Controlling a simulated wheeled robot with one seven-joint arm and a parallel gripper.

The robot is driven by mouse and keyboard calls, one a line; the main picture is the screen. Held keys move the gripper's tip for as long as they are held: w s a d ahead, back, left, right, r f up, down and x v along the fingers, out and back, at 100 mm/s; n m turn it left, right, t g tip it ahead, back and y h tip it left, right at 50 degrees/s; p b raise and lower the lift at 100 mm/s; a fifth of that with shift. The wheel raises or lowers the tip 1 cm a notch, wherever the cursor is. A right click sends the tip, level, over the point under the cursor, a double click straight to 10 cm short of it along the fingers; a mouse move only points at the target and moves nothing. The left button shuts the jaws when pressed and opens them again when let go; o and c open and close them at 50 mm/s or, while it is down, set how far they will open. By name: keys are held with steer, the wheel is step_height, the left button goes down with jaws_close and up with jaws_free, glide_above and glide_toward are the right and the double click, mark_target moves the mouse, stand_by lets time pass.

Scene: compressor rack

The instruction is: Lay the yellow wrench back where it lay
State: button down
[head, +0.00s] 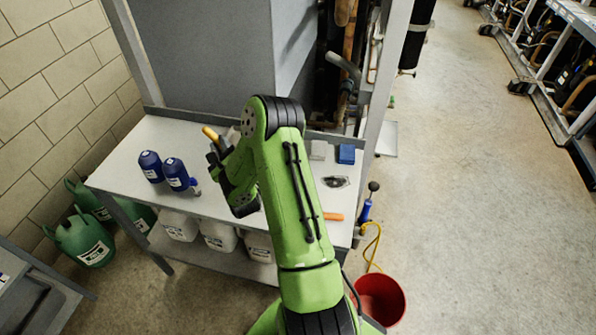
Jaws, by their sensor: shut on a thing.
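A yellow bar-shaped piece (211,134), which I take to be the yellow wrench, shows at the tip of my gripper (214,154). My gripper is over the left-middle part of the white bench (135,152), just right of the blue bottles. It is shut on the wrench. My green arm and wrist hide most of the jaws and the wrench's other end, so I cannot tell whether the wrench touches the bench.
Two blue bottles (176,174) stand left of my gripper. A blue block (346,154), a grey block (318,150), a dark flat part (336,181) and an orange handle (333,216) lie on the bench's right. A red bucket (381,298) stands on the floor.

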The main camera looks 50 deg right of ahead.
steer(key=d+f, duration=0.1)
steer(key=s+d+g, duration=0.1)
steer(key=d+f+m+g, duration=0.1)
steer(key=shift+s+d+f+h, duration=0.3)
steer(key=shift+d+f, duration=0.05)
steer(key=s+d+f+g+y+b, duration=0.4)
steer(key=s+d+f+g+y, duration=0.2)
steer(key=s+d+f, duration=0.15)
steer(key=s+r+n+g+y+b, duration=0.2)
steer(key=s+n+g+y, duration=0.15)
steer(key=s, duration=0.65)
steer(key=shift+m, duration=0.25)
step_height(320, 180, down, 6)
steer(key=b, duration=0.6)
steer(key=shift+w+f, duration=0.1)
steer(key=shift+f, duration=1.15)
steer(key=shift+w, duration=0.1)
